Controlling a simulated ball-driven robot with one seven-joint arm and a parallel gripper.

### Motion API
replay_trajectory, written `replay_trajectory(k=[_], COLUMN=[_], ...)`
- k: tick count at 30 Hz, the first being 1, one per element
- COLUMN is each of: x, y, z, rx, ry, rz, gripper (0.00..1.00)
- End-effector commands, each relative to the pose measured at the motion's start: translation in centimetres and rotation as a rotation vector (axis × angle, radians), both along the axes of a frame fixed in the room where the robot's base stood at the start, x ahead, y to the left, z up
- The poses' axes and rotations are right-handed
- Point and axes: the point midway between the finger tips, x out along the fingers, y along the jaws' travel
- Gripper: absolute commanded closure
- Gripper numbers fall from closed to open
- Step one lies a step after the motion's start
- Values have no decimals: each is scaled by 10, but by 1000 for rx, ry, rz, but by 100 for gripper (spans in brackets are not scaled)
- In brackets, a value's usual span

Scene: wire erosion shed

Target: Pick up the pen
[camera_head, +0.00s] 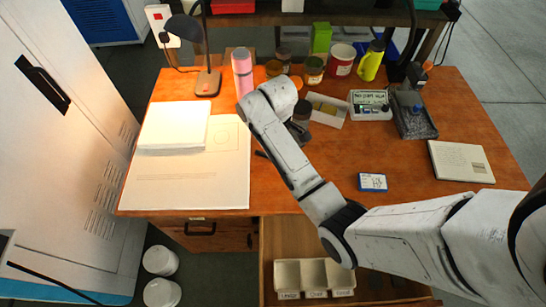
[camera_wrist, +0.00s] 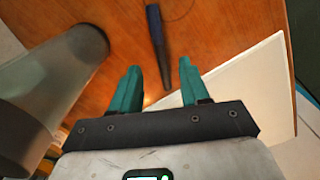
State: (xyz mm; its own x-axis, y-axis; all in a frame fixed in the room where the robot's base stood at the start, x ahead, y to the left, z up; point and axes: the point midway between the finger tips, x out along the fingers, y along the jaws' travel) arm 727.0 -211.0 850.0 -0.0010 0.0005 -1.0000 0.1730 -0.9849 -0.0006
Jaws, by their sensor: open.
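A dark, slim, tapered object that looks like the pen (camera_wrist: 157,38) lies on the orange-brown wooden desk in the wrist view. It runs from the top edge down toward the gap between my fingers. My gripper (camera_wrist: 159,68) is open, its two teal fingers apart with nothing held between them. The pen's near end appears between the fingertips in the picture; I cannot tell the height gap. In the head view, a short dark piece, likely the pen (camera_head: 261,154), shows left of my forearm. My arm hides the rest, and the fingertips are not clear there.
A large grey cylinder (camera_wrist: 50,85) stands close left of my fingers in the wrist view. White paper (camera_wrist: 250,72) lies to the right.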

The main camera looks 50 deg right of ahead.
Motion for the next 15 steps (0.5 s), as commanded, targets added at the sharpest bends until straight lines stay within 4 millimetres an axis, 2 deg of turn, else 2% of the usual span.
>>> replay_trajectory(k=[5, 15], x=[0, 2], y=[0, 0], z=[-11, -54], rx=[1, 1], ry=[1, 2], rz=[0, -1], gripper=[54, 54])
